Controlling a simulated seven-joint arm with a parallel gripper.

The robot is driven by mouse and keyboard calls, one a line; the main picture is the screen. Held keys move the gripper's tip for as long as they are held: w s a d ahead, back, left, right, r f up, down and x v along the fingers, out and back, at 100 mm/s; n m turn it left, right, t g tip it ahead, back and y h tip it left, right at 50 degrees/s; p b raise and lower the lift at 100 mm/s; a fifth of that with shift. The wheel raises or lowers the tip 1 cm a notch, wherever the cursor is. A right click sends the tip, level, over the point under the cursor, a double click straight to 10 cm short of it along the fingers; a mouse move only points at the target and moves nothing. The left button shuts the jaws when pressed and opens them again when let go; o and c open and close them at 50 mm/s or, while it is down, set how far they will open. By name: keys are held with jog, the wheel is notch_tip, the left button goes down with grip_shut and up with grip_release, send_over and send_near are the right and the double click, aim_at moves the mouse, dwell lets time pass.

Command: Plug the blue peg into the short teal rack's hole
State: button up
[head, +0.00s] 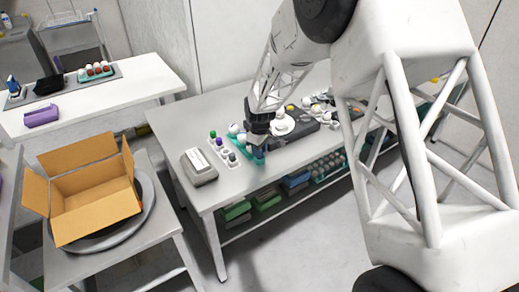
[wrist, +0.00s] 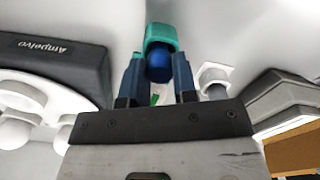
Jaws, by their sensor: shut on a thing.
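My gripper (wrist: 157,80) is shut on the blue peg (wrist: 158,69), which shows as a rounded blue end between the two dark blue fingers. The short teal rack (wrist: 161,35) shows just beyond the peg in the wrist view, and the peg overlaps its near edge. I cannot tell whether the peg is in the rack's hole, as the hole is hidden. In the head view my gripper (head: 258,150) points down over the near part of the table, with teal at its tip.
A white rack (head: 223,151) with green, purple and dark pegs stands left of my gripper. A grey box (head: 198,167) lies farther left. A dark device (wrist: 55,65) and white items stand close on the other side. An open cardboard box (head: 92,194) stands far left.

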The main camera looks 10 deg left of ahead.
jog(key=shift+f, duration=0.3)
dwell(0.9)
jog(key=o, duration=1)
jog(key=shift+c, duration=0.2)
jog(key=shift+r, duration=0.1)
jog(key=shift+r, duration=3.8)
notch_tip(320, 180, up, 6)
jog(key=shift+r, duration=1.8)
